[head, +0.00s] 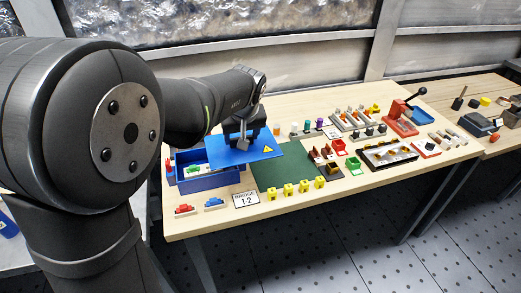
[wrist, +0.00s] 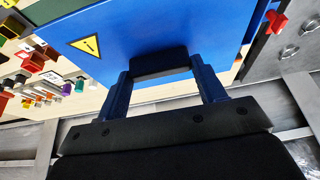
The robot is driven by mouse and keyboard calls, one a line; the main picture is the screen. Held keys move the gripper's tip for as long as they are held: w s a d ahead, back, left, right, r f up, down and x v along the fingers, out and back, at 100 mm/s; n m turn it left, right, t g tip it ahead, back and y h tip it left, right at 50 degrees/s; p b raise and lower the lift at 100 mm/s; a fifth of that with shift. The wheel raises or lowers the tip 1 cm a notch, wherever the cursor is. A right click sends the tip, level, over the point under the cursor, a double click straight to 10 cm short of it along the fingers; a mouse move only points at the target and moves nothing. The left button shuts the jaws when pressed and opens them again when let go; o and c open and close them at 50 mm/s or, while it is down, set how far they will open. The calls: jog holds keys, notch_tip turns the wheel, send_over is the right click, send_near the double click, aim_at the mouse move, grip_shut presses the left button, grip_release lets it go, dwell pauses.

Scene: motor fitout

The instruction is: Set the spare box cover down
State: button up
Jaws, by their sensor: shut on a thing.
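The spare box cover is a flat blue plate (head: 225,155) with a yellow warning triangle. In the head view it hangs over the right part of the open blue box (head: 210,182) and the edge of the green mat (head: 280,175). My gripper (head: 243,143) is above the cover. In the wrist view the cover (wrist: 170,30) fills the upper middle, and my gripper (wrist: 165,85) is shut on its dark handle (wrist: 160,64). The cover seems to be above the bench, but its exact height is hard to tell. It hides part of the box and mat.
In front are red blocks (head: 184,209), blue blocks (head: 214,203), a white "BRIDGE 12" card (head: 246,199) and several yellow pieces (head: 289,190). Right of the mat are small bins (head: 354,165), a tray of parts (head: 390,154) and a red lever press (head: 401,118). The mat's visible part is bare.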

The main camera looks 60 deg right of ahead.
jog(key=s+d+f, duration=0.2)
jog(key=s+d, duration=0.3)
jog(key=s, duration=0.4)
jog(key=s+d+f, duration=0.3)
jog(key=s+d, duration=0.2)
jog(key=s, duration=0.4)
send_near(281, 162)
jog(key=shift+w+d+r, duration=0.25)
jog(key=shift+w+d, duration=0.2)
jog(key=shift+d, duration=0.05)
jog(key=shift+f, duration=1.95)
jog(key=shift+f, duration=0.1)
jog(key=o, duration=1.3)
jog(key=shift+f, duration=0.1)
jog(key=v, duration=1.2)
jog(key=shift+w, duration=0.1)
